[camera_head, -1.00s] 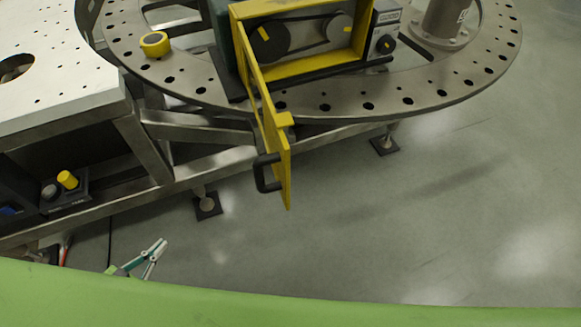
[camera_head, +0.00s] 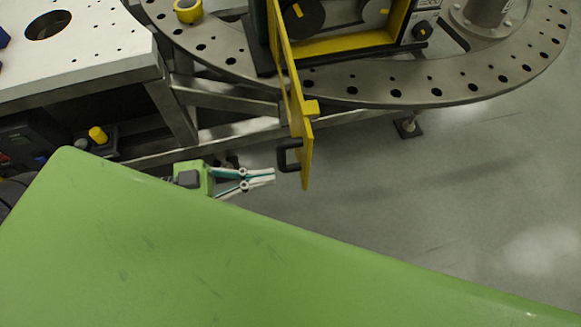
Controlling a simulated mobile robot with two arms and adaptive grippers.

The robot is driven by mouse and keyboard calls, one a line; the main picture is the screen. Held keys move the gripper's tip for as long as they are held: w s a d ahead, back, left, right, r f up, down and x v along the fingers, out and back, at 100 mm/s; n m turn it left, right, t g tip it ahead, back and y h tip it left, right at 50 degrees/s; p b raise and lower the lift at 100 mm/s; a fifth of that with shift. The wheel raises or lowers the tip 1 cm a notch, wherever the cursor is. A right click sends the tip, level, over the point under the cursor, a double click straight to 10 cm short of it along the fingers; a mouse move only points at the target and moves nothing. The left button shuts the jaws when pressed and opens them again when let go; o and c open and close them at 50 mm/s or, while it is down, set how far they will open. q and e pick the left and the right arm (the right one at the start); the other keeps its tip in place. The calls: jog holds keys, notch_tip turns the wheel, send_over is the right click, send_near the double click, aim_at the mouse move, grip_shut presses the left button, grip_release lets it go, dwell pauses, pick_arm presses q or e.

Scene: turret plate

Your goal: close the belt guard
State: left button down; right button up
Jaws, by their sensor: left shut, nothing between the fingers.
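The yellow belt guard (camera_head: 290,90) stands open as a hinged door, swung out from the yellow-framed housing (camera_head: 345,42) toward me. Its black handle (camera_head: 287,156) is on the left face near the guard's free end. Dark pulleys show inside the housing, cut off by the top edge of the view. My left gripper (camera_head: 272,175) is shut and empty, its fingertips just left of the handle and slightly lower in the picture. I cannot tell whether they touch it. My right gripper is not in view.
The round turret plate (camera_head: 395,82) with holes carries the housing. A yellow tape roll (camera_head: 188,10) lies on it. A perforated white table (camera_head: 90,55) stands at left. A yellow knob (camera_head: 97,134) is below it. Open grey floor (camera_head: 430,190) lies to the right.

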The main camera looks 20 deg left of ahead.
aim_at(305, 171)
pick_arm(q)
jog(key=p+x, duration=0.1)
jog(key=x, duration=0.3)
jog(key=shift+w+d+r, duration=0.1)
jog(key=shift+r, duration=0.05)
jog(key=shift+w+d+f, duration=0.2)
jog(key=shift+w+d, duration=0.1)
jog(key=shift+d, duration=0.35)
